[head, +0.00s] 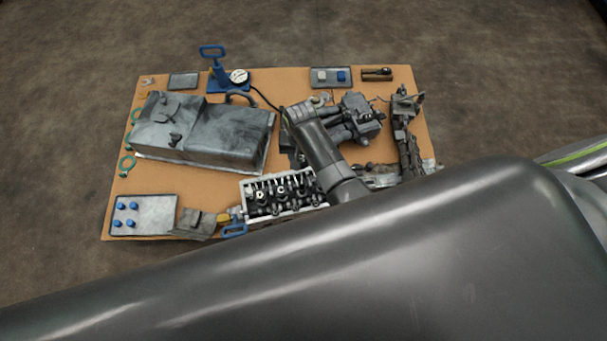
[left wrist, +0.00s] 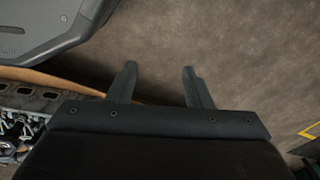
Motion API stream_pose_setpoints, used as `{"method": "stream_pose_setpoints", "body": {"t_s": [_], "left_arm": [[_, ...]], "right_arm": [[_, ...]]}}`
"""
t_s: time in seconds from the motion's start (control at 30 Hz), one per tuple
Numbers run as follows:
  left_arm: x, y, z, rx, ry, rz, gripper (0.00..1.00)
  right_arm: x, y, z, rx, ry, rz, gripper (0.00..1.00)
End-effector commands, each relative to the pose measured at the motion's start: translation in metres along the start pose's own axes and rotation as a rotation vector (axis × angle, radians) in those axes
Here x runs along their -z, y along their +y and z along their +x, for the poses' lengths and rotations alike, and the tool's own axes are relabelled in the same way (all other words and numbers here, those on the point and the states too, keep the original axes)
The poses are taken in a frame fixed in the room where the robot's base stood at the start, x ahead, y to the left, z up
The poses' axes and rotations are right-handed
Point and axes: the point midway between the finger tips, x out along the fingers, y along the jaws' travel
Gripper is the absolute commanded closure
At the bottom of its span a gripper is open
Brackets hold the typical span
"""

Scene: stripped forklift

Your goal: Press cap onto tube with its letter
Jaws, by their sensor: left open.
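My left gripper (left wrist: 159,72) shows in the left wrist view. Its two dark fingers are apart with nothing between them, over bare brown floor beside the board's edge. In the head view neither gripper can be made out; large dark arm parts of mine cover the lower half. Small blue caps (head: 120,206) sit on a grey tray (head: 160,207) at the board's lower left. A pale block (head: 321,76) and a blue one (head: 342,76) sit on a dark tray at the top. I cannot make out letters on any of them, nor tell which parts are the tubes.
The brown board (head: 200,187) holds a big grey metal casing (head: 220,135), an engine head (head: 283,195), a blue pump (head: 222,78) with a gauge (head: 238,76), and dark machine parts (head: 355,122). Green rings (head: 127,166) lie along the left edge. Open floor (head: 480,75) surrounds the board.

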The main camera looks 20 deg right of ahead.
Motion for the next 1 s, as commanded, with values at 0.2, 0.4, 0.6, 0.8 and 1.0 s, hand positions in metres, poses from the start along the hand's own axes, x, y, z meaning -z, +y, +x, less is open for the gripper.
{"method": "stream_pose_setpoints", "body": {"t_s": [0.2, 0.4, 0.6, 0.8, 1.0], "left_arm": [[0.021, 0.010, -0.002, -0.022, -0.001, -0.019, 0.55], [0.029, 0.013, -0.017, -0.033, -0.006, -0.025, 0.55], [0.033, 0.015, -0.026, -0.039, -0.005, -0.027, 0.55], [0.038, 0.018, -0.036, -0.052, 0.010, -0.033, 0.55], [0.045, 0.022, -0.054, -0.073, 0.034, -0.039, 0.55]], "right_arm": [[-0.001, 0.001, 0.071, -0.001, -0.001, -0.153, 0.83], [-0.001, 0.002, 0.100, 0.001, 0.001, -0.241, 0.83], [-0.002, 0.002, 0.108, 0.001, 0.000, -0.268, 0.83], [-0.002, 0.002, 0.115, 0.001, 0.001, -0.268, 0.83], [-0.002, 0.002, 0.125, 0.001, 0.001, -0.267, 0.83]]}}
